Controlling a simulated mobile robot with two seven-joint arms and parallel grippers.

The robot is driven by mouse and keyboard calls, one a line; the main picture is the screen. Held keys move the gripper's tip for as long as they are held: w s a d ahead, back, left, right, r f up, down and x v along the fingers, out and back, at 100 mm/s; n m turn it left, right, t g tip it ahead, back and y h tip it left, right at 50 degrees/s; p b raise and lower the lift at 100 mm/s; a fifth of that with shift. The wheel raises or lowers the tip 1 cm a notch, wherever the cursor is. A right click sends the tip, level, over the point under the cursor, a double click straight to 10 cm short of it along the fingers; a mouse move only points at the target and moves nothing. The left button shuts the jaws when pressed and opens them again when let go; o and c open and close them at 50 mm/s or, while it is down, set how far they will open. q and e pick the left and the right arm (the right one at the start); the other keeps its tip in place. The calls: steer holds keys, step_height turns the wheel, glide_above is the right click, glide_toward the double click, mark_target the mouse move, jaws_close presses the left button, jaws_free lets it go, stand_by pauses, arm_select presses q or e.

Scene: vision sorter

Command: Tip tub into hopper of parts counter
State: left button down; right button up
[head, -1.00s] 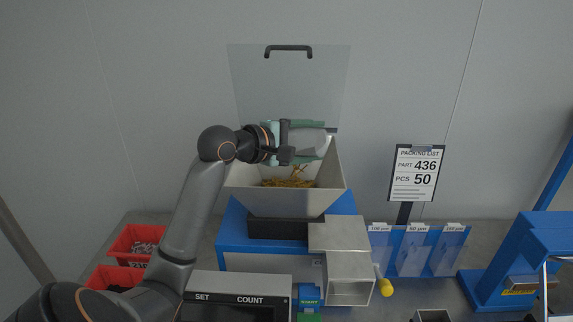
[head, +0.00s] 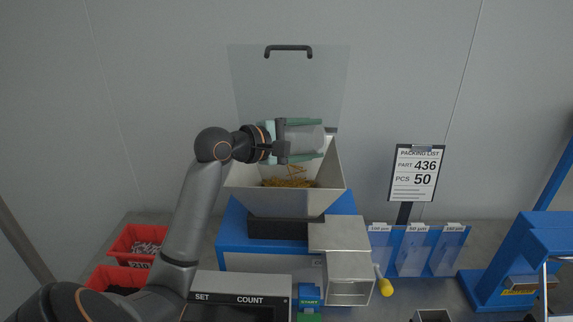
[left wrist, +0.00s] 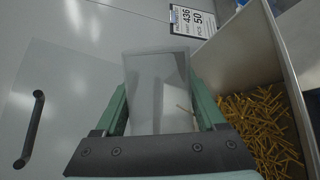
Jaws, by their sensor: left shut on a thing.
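My left gripper (head: 306,140) is shut on the tub (head: 304,138), a pale translucent container, and holds it tipped above the hopper (head: 305,201). In the left wrist view the tub (left wrist: 158,85) sits between the green fingers (left wrist: 160,112). The hopper is a light grey funnel with brass-coloured parts (head: 290,183) at its bottom. A few parts hang in the air just under the tub. In the left wrist view the pile of parts (left wrist: 258,130) shows inside the hopper. The hopper belongs to the blue parts counter (head: 232,238). My right gripper is not in view.
A clear lid (head: 288,85) with a dark handle stands up behind the hopper. Red bins (head: 128,240) are at the left. A packing list sign (head: 415,172) reads part 436, 50 pcs. Bags on a blue rack (head: 413,250) and a blue machine (head: 505,275) are at the right.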

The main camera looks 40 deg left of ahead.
mark_target(322, 150)
arm_select(q)
steer(key=shift+d+f+m+g+y, duration=0.25)
steer(key=shift+m+g+y, duration=0.05)
steer(key=shift+m, duration=0.5)
steer(key=m+y, duration=0.2)
steer(key=d+f+m+g+y, duration=0.1)
steer(key=m+y, duration=0.1)
steer(key=m, duration=0.1)
steer(key=d+m+g+y, duration=0.1)
steer(key=m, duration=0.1)
steer(key=shift+w+d+f+m+y, duration=0.15)
steer(key=shift+w+m+y, duration=0.1)
steer(key=shift+m+y, duration=0.15)
steer(key=d+m+y, duration=0.1)
steer(key=d+m, duration=0.1)
steer(key=d+r+m+y, duration=0.1)
steer(key=shift+w+y, duration=0.3)
steer(key=shift+w+d+r+m+y, duration=0.1)
steer(key=shift+d+r+m+y, duration=0.45)
steer(key=shift+m, duration=0.25)
